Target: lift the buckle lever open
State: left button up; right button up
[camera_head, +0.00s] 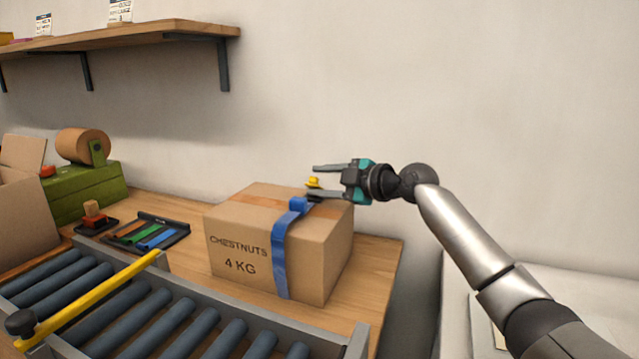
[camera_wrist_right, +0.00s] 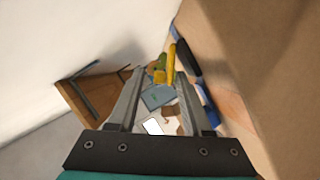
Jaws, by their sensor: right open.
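A cardboard box (camera_head: 240,245) marked "CHESTNUTS 4 KG" stands on the wooden bench. A blue strap (camera_head: 280,262) runs down its front and over its top, with a blue buckle (camera_head: 298,205) on top. A small yellow lever (camera_head: 313,182) shows at the buckle; it also shows in the right wrist view (camera_wrist_right: 171,62), near the tip of the right-hand finger. My right gripper (camera_head: 318,181) is open above the box's right rear part, fingers pointing left. The lever appears between the finger ends; contact cannot be told. My left gripper is out of view.
A roller conveyor (camera_head: 150,315) with a yellow bar (camera_head: 90,298) lies in front. A tray of coloured strips (camera_head: 148,232) and a green tape dispenser (camera_head: 90,190) stand left of the box. A shelf (camera_head: 120,42) hangs above left. The wall behind is bare.

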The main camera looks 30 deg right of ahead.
jog(key=shift+w+a, duration=0.1)
jog(key=shift+w, duration=0.15)
jog(key=shift+c, duration=0.2)
